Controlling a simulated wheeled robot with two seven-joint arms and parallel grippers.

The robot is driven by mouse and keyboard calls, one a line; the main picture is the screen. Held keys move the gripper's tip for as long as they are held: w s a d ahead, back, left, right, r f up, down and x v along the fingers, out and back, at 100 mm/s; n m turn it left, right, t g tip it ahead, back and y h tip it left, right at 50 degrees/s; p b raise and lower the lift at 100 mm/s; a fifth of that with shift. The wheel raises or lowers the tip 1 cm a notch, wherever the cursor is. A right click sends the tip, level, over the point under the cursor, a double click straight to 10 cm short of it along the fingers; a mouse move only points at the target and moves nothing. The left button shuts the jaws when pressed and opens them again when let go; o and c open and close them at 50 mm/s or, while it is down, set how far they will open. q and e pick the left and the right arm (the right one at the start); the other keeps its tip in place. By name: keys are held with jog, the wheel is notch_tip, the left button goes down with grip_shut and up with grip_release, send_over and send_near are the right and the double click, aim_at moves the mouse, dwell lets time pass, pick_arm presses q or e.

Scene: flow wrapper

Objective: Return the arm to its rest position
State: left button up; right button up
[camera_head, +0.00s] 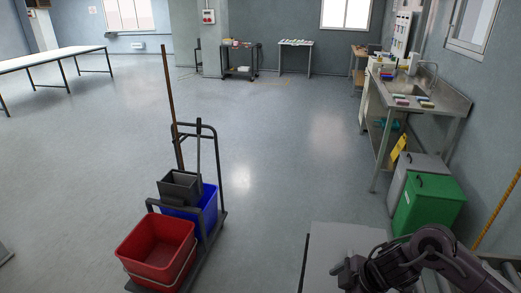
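One of my arms (425,254) shows at the bottom right, coming in from the right edge. Its dark, bent links lie over the right part of a pale grey flat surface (325,254). I cannot make out fingertips on it, so its gripper state does not show. My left arm and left gripper are not in view.
A mop cart with a red bucket (158,250) and a blue bucket (207,205) stands at the lower middle. A green bin (428,203) stands at the right, below a steel sink table (440,101). A long white table (50,59) is at the left. The middle floor is clear.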

jog(key=s+a+r+m+t, duration=0.1)
jog(key=a+r+m+t, duration=0.3)
jog(key=a, duration=0.7)
jog(key=s+d+f+m+g+h, duration=0.35)
jog(key=s+d+m, duration=0.75)
jog(key=s, duration=0.4)
notch_tip(320, 180, down, 29)
jog(key=b, duration=0.1)
pick_arm(q)
jog(key=shift+s+f+b, duration=0.25)
jog(key=shift+f+b, duration=0.05)
jog(key=shift+f, duration=0.25)
jog(key=shift+s+f+b, duration=0.25)
jog(key=shift+f, duration=0.25)
pick_arm(e)
jog(key=s+d+f+g, duration=0.1)
jog(key=s+d+f, duration=0.1)
jog(key=s+f, duration=0.8)
jog(key=s+d+f+n+g+h, duration=0.1)
jog(key=s+d+f, duration=0.1)
jog(key=s+f, duration=0.9)
jog(key=shift+d+f, duration=0.3)
jog(key=shift+f, duration=0.1)
